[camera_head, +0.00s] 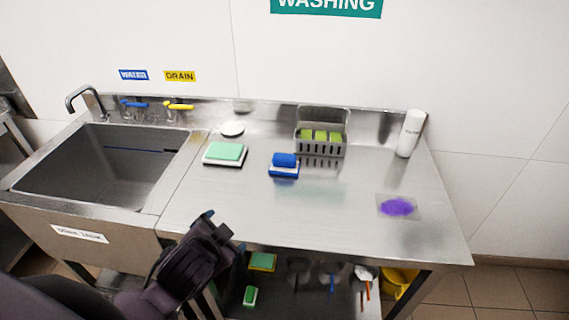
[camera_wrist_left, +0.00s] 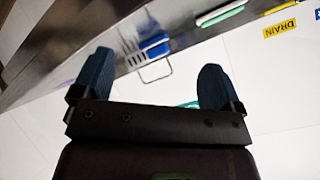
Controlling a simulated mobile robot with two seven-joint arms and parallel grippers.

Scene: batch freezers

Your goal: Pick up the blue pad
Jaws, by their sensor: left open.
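The blue pad (camera_head: 284,159) sits on a small white-and-blue holder (camera_head: 284,172) near the middle of the steel worktop. It also shows as a blue block (camera_wrist_left: 154,42) between the fingers in the left wrist view. My left gripper (camera_head: 222,224) is at the worktop's front edge, left of and nearer than the pad, apart from it. In the left wrist view its two fingers (camera_wrist_left: 158,85) are spread wide with nothing between them. My right gripper is not in view.
A green pad (camera_head: 225,151) lies on a white holder to the left. A grey basket (camera_head: 320,148) with green sponges stands just behind right. A white bottle (camera_head: 410,134) and a purple stain (camera_head: 397,207) are at right. The sink (camera_head: 110,165) is left. The front-middle worktop is clear.

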